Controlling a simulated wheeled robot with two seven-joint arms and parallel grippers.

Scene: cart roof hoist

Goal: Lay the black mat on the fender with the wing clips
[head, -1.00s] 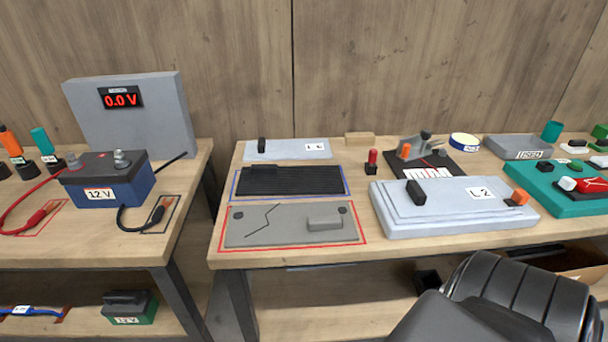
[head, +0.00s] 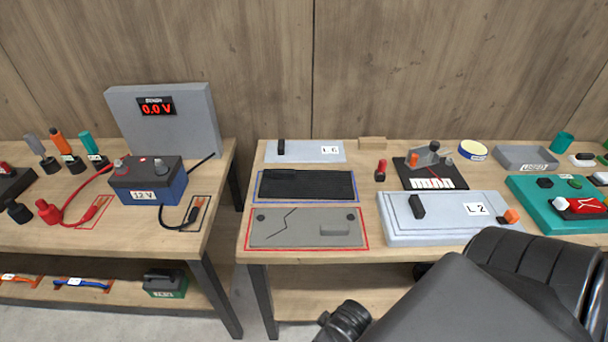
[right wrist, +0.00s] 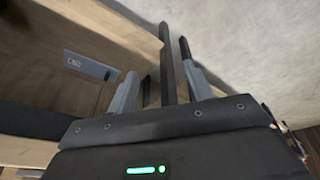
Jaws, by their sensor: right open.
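The black mat (head: 306,185) lies flat inside a blue outline on the right-hand table, between a light grey panel behind it and a grey panel in a red outline in front. I cannot tell which thing is the fender, and no wing clips can be made out. My right gripper shows in the right wrist view (right wrist: 158,62), with its two grey fingers apart and nothing visibly held. A dark post shows between the fingers, beyond them. In the head view my right arm crosses the lower right, and its fingers are hidden. My left gripper is not in view.
The red-outlined grey panel (head: 304,228), panel L 2 (head: 445,232) and a red-topped post (head: 381,169) stand near the mat. A 12 V battery (head: 147,182) and a 0.0 V meter (head: 180,125) are on the left table. A gap separates the tables.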

